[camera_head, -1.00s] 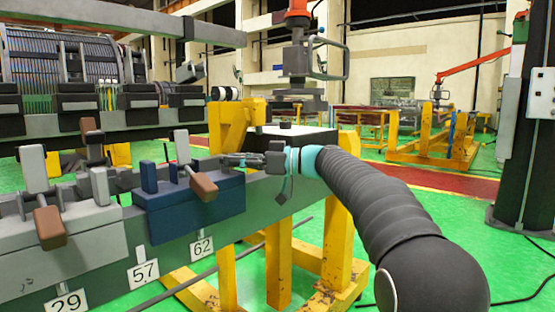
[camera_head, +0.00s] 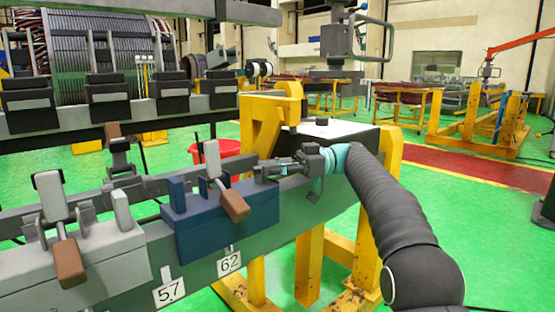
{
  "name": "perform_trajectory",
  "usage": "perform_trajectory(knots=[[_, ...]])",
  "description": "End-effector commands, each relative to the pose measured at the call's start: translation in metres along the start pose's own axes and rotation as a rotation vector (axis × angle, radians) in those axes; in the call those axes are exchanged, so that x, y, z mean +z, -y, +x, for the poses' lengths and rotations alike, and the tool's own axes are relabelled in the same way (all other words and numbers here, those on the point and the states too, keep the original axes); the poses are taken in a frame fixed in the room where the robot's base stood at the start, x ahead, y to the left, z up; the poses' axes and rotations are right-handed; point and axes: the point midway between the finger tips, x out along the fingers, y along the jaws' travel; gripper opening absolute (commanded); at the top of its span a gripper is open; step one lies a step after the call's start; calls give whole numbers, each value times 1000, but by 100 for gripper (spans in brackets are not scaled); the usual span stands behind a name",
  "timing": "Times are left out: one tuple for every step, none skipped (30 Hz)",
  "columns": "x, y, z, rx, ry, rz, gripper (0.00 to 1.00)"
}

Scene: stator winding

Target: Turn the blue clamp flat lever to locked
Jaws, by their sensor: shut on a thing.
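The blue clamp (camera_head: 228,226) is a dark blue block on the grey beam, above the 62 label. Upright blue posts (camera_head: 177,195) stand at its left. A pale grey flat lever (camera_head: 212,158) stands nearly upright on it. A brown handle (camera_head: 235,205) slopes down across its front. My gripper (camera_head: 264,170) is just right of the grey lever, at the clamp's right end, and appears apart from that lever. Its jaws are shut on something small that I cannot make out.
A grey clamp (camera_head: 95,262) with its own grey lever and brown handle stands left on the beam. Yellow supports (camera_head: 340,245) stand below my arm. A red bucket (camera_head: 230,149) is behind the clamp. Dark clamps line the rear beam. Open green floor lies right.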

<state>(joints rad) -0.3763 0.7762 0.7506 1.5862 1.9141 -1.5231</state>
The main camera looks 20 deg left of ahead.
Motion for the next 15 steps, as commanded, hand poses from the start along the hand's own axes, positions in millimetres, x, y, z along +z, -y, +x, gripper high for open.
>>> perform_trajectory(knots=[[-2,0,3,-7,-2,-2,0],[-2,0,3,-10,-2,-2,0],[-1,0,4,-12,-2,-2,0],[-1,0,4,-14,-2,-2,0],[-1,0,4,-14,-2,-2,0],[-1,0,4,-15,-2,-2,0],[-1,0,4,-15,-2,-2,0],[-1,0,4,-14,-2,-2,0],[-1,0,4,-14,-2,-2,0],[-1,0,4,-14,-2,-2,0],[-1,0,4,-14,-2,-2,0],[-1,0,4,-14,-2,-3,0],[-1,0,4,-14,-2,-3,0],[-1,0,4,-13,-2,-3,27],[-1,0,4,-13,-2,-3,37]])
